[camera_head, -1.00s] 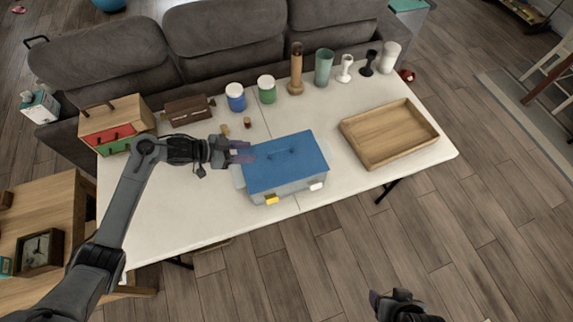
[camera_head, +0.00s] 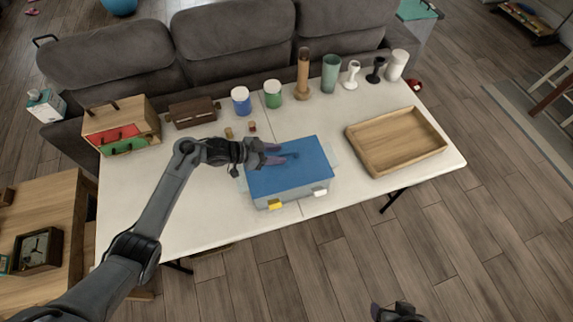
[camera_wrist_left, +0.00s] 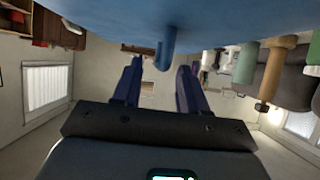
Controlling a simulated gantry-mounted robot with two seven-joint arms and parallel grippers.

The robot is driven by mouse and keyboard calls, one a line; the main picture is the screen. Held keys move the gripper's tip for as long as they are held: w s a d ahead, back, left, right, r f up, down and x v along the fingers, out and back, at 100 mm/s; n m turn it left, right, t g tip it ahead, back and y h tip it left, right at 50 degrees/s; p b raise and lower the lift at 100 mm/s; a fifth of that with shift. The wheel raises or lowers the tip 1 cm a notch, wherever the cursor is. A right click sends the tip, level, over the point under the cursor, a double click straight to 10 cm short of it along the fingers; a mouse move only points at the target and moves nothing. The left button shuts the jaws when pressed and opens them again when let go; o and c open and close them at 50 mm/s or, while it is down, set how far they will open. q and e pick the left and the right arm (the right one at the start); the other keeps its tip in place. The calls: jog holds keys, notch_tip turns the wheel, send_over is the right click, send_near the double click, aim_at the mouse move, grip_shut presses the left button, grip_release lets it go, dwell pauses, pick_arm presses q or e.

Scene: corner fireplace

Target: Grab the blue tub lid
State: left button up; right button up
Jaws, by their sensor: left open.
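The blue tub lid (camera_head: 305,180) lies on top of the grey tub (camera_head: 292,201) on the white table. A thin handle rises from the lid; in the left wrist view, the lid (camera_wrist_left: 110,15) fills the top and its hook-shaped blue handle (camera_wrist_left: 166,48) shows end-on. My left gripper (camera_head: 282,154) is over the left part of the lid, with open fingers pointing at the handle. In the left wrist view, the handle lies between the fingertips of the left gripper (camera_wrist_left: 161,66), apart from both. My right gripper (camera_head: 397,312) shows only partly at the bottom edge; its jaws are unclear.
A wooden tray (camera_head: 395,145) is to the right. A wooden drawer box (camera_head: 120,125) is at the left. The table's front left (camera_head: 190,215) is clear.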

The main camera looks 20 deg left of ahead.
pick_arm(q)
jog(key=shift+w+d+f, duration=0.3)
jog(key=shift+w+d, duration=0.05)
jog(key=shift+d, duration=0.1)
grip_shut()
jog(key=shift+r, duration=0.1)
